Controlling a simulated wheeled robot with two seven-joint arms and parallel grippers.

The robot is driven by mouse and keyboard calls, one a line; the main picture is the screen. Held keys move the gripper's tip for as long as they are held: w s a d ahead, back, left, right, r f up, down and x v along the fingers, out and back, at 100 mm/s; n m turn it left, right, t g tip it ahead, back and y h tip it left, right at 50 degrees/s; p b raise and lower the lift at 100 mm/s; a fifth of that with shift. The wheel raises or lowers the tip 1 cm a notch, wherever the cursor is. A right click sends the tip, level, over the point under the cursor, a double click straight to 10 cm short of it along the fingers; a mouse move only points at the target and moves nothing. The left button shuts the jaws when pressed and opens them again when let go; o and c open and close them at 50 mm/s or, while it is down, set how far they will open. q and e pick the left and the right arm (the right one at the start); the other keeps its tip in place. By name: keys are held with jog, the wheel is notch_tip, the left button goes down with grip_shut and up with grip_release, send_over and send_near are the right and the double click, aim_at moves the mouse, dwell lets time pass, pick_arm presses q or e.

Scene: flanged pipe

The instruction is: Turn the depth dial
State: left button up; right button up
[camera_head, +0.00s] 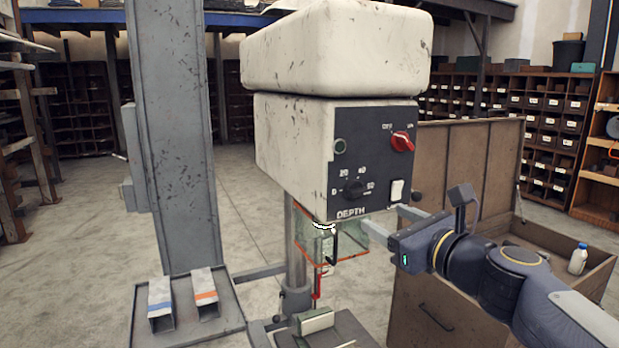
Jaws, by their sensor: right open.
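The depth dial (354,188) is a small black knob on the dark front panel of the machine head. Numbers ring it and the word DEPTH is printed below. My right gripper (380,216) is below and to the right of the dial, near the panel's lower edge. Its two pale fingers are spread apart, with nothing seen between them. It looks apart from the dial. My left gripper is not in view.
The panel (372,160) also carries a red switch (402,141), a green button (340,146) and a white rocker switch (397,190). A clear guard (312,240) hangs below the head. An open wooden chest (447,300) stands at the right, with a white bottle (578,259).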

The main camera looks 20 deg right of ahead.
aim_at(362, 192)
jog(key=w, duration=0.3)
jog(key=w+r+m, duration=0.1)
jog(key=w, duration=0.2)
jog(key=w+m, duration=0.1)
jog(key=w, duration=0.2)
jog(key=shift+r+t+h, duration=0.3)
jog(key=c, duration=1)
